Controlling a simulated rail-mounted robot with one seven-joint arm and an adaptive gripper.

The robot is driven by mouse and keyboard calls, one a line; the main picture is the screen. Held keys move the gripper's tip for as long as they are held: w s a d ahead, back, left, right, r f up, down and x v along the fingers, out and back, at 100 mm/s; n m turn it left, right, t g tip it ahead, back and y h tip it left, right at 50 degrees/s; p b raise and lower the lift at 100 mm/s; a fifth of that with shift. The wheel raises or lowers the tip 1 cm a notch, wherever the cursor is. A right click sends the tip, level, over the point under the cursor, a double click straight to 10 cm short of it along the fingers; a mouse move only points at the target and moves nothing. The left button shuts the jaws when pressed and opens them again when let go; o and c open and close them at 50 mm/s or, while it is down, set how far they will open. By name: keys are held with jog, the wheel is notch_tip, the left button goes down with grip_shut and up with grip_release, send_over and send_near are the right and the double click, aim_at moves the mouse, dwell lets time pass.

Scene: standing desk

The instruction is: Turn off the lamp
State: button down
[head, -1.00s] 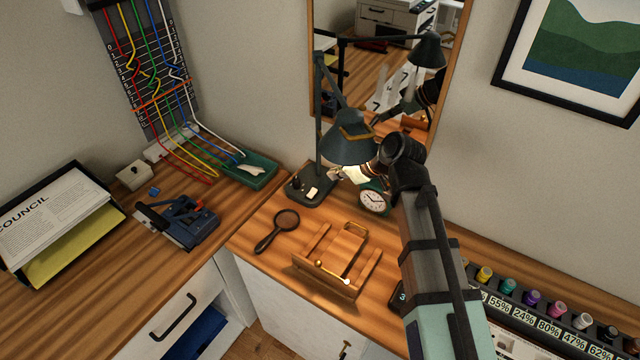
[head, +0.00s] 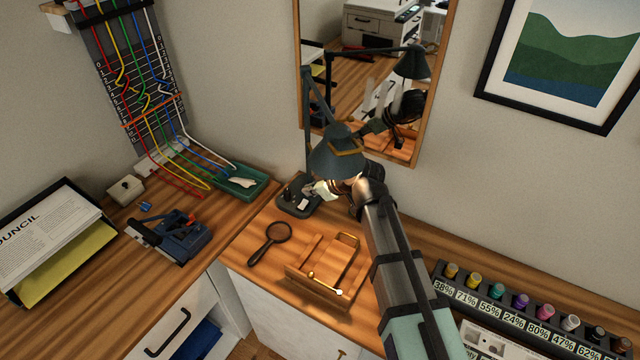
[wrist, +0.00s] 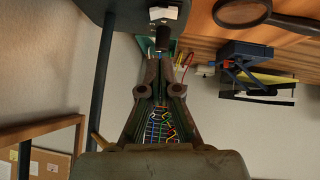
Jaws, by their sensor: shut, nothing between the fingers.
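The dark teal desk lamp (head: 337,158) stands near the mirror, its shade over my gripper. Warm light falls below the shade. The lamp's base (head: 294,207) carries a white switch piece (head: 303,203). In the wrist view the base (wrist: 120,12) is at the top, with the white switch (wrist: 163,13) and a dark round knob (wrist: 162,38). My gripper (head: 314,190) is shut and empty, low beside the base under the shade. In the wrist view its fingertips (wrist: 166,62) appear just below the knob; I cannot tell whether they touch it.
A magnifying glass (head: 270,243) and a wooden stand (head: 326,272) lie in front of the lamp. The mirror (head: 370,85) is close behind. A green tray (head: 242,181) is to the left, and a rack of colored bottles (head: 520,310) to the right.

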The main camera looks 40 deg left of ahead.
aim_at(303, 204)
jog(key=f, duration=0.1)
jog(key=a+f, duration=0.1)
jog(key=f+p, duration=0.1)
jog(key=shift+w+a+f, duration=0.1)
jog(key=shift+a+f, duration=0.15)
jog(key=shift+a, duration=0.15)
jog(key=shift+w+f+p, duration=0.15)
jog(key=shift+f+p, duration=0.15)
jog(key=shift+f, duration=0.8)
jog(key=shift+a, duration=0.1)
